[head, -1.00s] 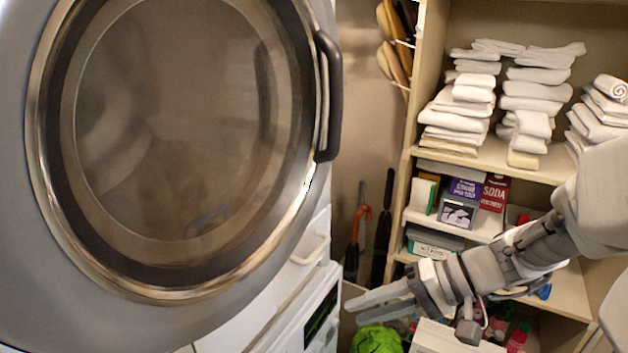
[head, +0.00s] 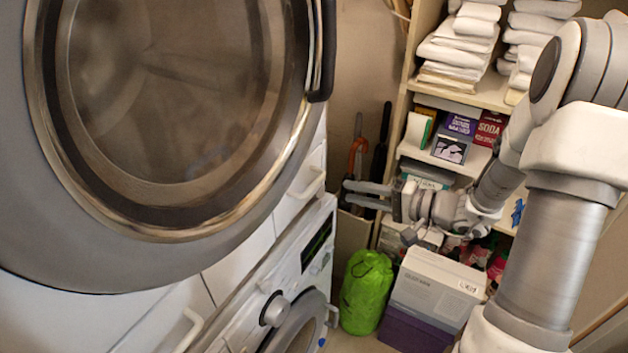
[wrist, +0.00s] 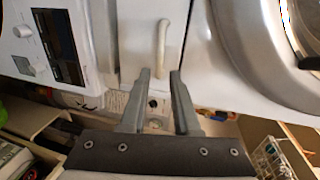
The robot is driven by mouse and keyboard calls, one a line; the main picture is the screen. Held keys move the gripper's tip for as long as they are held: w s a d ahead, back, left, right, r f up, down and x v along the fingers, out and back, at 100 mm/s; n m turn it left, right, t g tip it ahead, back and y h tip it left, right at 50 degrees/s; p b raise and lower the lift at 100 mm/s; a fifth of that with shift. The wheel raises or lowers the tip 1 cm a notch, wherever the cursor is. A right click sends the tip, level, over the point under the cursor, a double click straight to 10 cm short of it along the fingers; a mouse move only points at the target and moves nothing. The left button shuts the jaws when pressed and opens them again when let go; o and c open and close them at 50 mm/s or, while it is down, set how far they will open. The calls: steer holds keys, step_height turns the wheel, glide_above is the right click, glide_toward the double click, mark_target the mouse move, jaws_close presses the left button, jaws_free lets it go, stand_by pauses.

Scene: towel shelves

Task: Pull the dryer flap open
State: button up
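The upper machine is a grey dryer with a large round glass door (head: 165,90), shut, with a dark handle (head: 323,50) on its right edge. Below it is a white flap panel (head: 296,200) with a pale bar handle (head: 311,184). This bar handle (wrist: 162,45) also shows upright in the wrist view, just beyond the fingertips. The panel looks shut. My gripper (head: 347,193) is right of the bar handle in the head view. In the wrist view my gripper (wrist: 159,75) is open and empty, its fingers roughly lined up with the handle's lower end.
A lower white machine (head: 285,295) with a dark display and knob stands beneath. A second bar handle (head: 190,328) is at lower left. Shelves with towels (head: 458,42) and boxes (head: 489,128) are behind my arm. A green bag (head: 366,292) and a grey-white box (head: 437,287) stand below my gripper.

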mark_target(314, 182)
steer(key=p+x, duration=0.2)
steer(key=x, duration=0.8)
steer(key=shift+w+a+f, duration=0.1)
steer(key=shift+w+a, duration=0.05)
steer(key=shift+a, duration=0.2)
jaws_close()
stand_by(0.8)
